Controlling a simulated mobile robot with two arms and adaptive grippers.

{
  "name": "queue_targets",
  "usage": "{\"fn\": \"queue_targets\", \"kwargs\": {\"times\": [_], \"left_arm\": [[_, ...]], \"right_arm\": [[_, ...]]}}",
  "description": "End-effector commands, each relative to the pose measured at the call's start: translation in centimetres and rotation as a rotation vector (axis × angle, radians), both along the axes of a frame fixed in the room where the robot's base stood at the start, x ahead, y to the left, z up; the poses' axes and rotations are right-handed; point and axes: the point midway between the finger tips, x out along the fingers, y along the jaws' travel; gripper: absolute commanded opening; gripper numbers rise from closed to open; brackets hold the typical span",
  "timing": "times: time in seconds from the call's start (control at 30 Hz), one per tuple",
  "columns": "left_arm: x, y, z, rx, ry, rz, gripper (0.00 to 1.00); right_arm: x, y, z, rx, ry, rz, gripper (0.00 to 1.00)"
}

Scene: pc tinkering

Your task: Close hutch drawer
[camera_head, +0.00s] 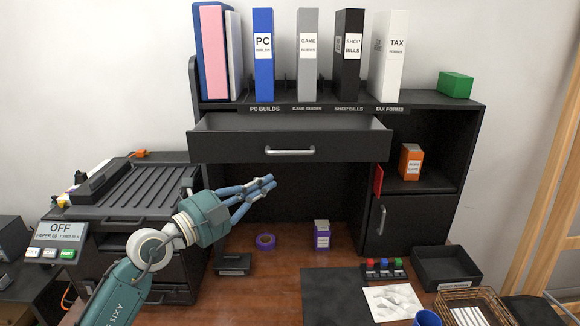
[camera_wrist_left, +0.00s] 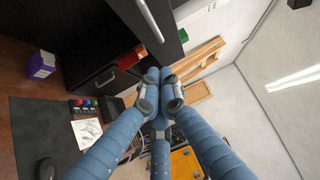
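The black hutch drawer (camera_head: 230,148) is pulled out from the hutch, with its open top showing above the front panel. Its silver bar handle (camera_head: 290,151) is at the middle of the front. My left gripper (camera_head: 268,182) is below the drawer front in the head view, a little left of the handle. Its blue fingers are drawn together with nothing visible between them. In the left wrist view the fingertips (camera_wrist_left: 158,76) meet just below the drawer handle (camera_wrist_left: 150,20), apart from it in the picture. My right gripper is not in view.
Binders (camera_head: 308,55) and a green box (camera_head: 455,84) stand on the hutch (camera_head: 474,103).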

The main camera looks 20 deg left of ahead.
Motion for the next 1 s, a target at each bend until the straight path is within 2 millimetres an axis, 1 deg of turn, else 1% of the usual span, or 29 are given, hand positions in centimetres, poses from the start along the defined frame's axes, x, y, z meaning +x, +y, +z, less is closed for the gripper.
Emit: {"fn": "queue_targets", "kwargs": {"times": [0.03,0.1,0.23,0.37,0.7,0.73,0.83,1.0], "left_arm": [[0.5,0.6,-0.5,0.036,0.024,0.011,0.00],[0.9,1.1,-1.0,0.064,0.049,0.020,0.00],[1.9,0.8,-1.1,0.072,0.060,0.025,0.00],[3.7,-0.3,-0.8,0.069,0.059,0.022,0.00],[10.1,-3.9,-0.9,0.070,0.058,0.022,0.00],[10.6,-3.4,-1.1,0.072,0.058,0.024,0.00],[11.9,-3.0,-1.1,0.071,0.057,0.025,0.00],[13.2,-2.7,-1.3,0.070,0.057,0.023,0.00]], "right_arm": [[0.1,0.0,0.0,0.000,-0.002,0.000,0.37],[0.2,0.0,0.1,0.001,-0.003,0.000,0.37],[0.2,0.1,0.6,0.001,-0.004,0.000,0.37],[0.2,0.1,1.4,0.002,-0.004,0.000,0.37],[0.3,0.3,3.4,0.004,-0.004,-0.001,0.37],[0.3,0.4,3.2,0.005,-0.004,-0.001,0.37],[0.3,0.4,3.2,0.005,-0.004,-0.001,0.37],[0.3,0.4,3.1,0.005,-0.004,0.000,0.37]]}}
